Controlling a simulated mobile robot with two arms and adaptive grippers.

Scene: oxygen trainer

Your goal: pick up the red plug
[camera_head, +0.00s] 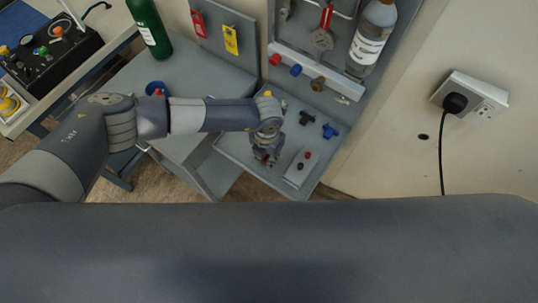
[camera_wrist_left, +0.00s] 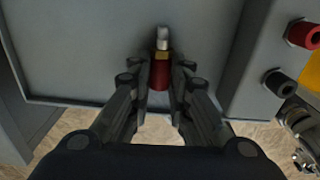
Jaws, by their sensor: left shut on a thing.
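The red plug (camera_wrist_left: 160,75) is in the left wrist view, its red body between my fingers and its brass and pale tip pointing away from me. My left gripper (camera_wrist_left: 160,68) is shut on it, with a finger on each side. In the head view my left gripper (camera_head: 265,158) is low over the grey tray at the foot of the panel, and the plug is mostly hidden by the fingers there. I cannot tell whether the plug touches the tray. My right gripper is not in view.
The grey tray (camera_head: 232,146) also holds a black fitting (camera_head: 306,118), a blue fitting (camera_head: 329,131) and a pale block (camera_head: 296,175) with red and black sockets. A clear bottle (camera_head: 371,40) stands on the panel. A green bottle (camera_head: 149,28) stands at the left.

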